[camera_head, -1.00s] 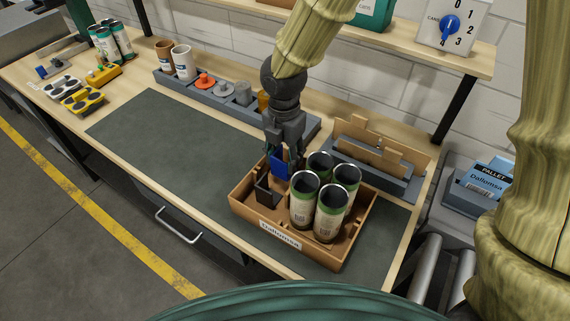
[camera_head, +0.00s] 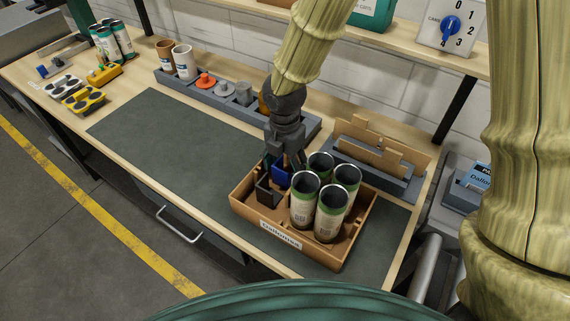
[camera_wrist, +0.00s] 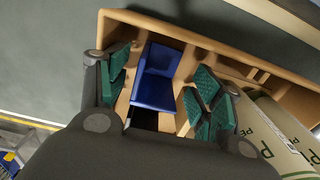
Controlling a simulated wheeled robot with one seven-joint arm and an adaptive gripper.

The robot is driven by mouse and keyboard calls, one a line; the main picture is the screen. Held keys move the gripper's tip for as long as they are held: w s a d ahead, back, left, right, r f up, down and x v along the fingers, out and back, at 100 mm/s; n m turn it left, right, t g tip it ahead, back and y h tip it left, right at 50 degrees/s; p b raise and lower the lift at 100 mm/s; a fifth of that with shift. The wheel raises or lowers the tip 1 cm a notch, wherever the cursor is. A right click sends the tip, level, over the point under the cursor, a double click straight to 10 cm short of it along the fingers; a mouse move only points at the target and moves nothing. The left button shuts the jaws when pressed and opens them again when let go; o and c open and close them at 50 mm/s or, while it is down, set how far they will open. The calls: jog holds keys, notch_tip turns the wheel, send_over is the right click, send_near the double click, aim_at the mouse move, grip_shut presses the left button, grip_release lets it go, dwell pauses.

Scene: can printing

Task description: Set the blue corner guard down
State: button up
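The blue corner guard (camera_head: 281,177) is in the left rear part of the cardboard tray (camera_head: 237,205), beside a black corner guard (camera_head: 266,190). In the wrist view the blue guard (camera_wrist: 158,78) lies between the green finger pads, with a gap on either side. My gripper (camera_head: 285,160) is just above it, pointing down. In the wrist view my gripper (camera_wrist: 163,92) is open and holds nothing. The underside of the guard is hidden.
Several green-topped cans (camera_head: 331,208) stand in the tray right of the guard, close to my gripper. A grey holder with cardboard pieces (camera_head: 380,150) is behind the tray. The dark mat (camera_head: 170,140) to the left is clear.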

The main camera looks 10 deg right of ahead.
notch_tip(320, 180, up, 12)
jog(key=shift+r+b, duration=0.15)
jog(key=shift+b, duration=0.25)
dwell(0.4)
jog(key=shift+r, duration=0.1)
